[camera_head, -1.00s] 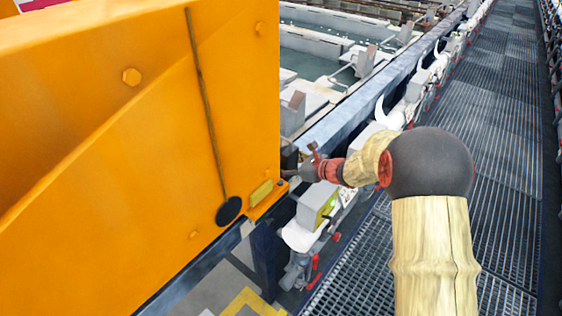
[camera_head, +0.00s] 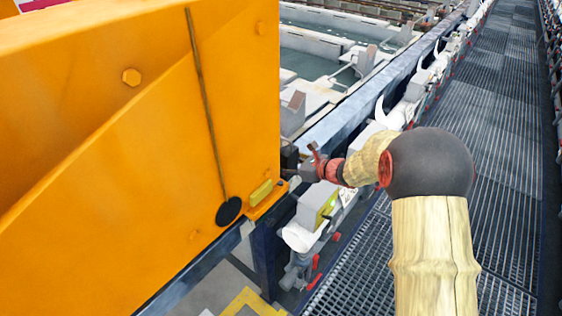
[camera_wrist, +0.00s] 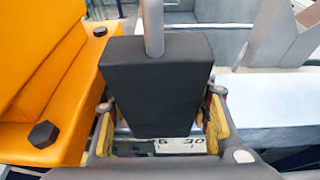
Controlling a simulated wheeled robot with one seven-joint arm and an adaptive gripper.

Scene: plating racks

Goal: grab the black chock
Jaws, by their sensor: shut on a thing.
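The black chock (camera_wrist: 156,82) is a dark tapered block with a grey rod rising from its top. In the wrist view it stands in the middle, wider at the top. My gripper (camera_wrist: 160,108) has a yellow-padded finger on each side of it and is shut on it. The chock hides part of the space between the fingers. In the head view my gripper (camera_head: 308,168) is small, beside the right end of the orange beam, and the hold cannot be made out there.
A large orange beam (camera_head: 110,150) with bolts fills the left. A blue-grey rail (camera_head: 350,110) runs along tanks (camera_head: 315,45) behind my gripper. A grated walkway (camera_head: 500,120) lies open on the right. Grey boxes and white fittings line the rail.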

